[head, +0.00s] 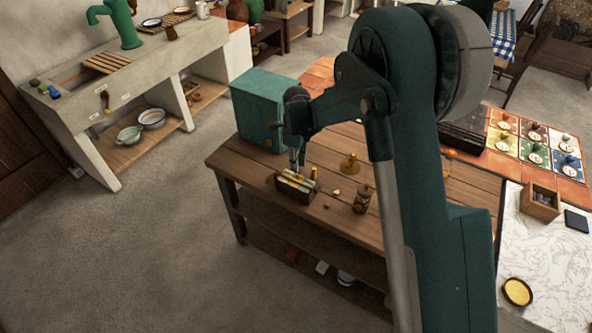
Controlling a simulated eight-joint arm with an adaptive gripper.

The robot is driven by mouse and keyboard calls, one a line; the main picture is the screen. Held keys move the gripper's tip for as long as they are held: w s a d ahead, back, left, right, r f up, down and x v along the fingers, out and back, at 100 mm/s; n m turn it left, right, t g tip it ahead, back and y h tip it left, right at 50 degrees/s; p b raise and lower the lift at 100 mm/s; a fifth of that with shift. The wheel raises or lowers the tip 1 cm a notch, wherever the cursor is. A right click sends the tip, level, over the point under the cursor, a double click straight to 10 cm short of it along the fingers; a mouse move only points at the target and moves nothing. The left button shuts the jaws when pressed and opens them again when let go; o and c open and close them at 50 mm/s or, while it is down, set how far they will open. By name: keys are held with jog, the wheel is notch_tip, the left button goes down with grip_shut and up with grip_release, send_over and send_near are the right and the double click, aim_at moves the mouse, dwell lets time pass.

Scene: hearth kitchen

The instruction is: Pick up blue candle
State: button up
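My gripper (296,168) points down over a small dark box (296,198) on the wooden table, near its front edge. The box holds several pale yellow sticks (295,181) that look like candles. The fingertips are at or just above the box; they are too small to tell whether they are open or touch anything. I cannot make out a blue candle in the box; part of it is hidden by my gripper. A small blue item (55,92) lies on the left end of the sink counter, too small to identify.
A teal metal box (272,108) stands on the wooden table (240,157), behind and left of my gripper. A brass piece (350,165) and a brown hourglass-like item (363,199) stand to the right. My arm hides part of the table. Open floor lies in front.

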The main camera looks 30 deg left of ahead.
jog(key=c, duration=0.4)
jog(key=shift+r, duration=5)
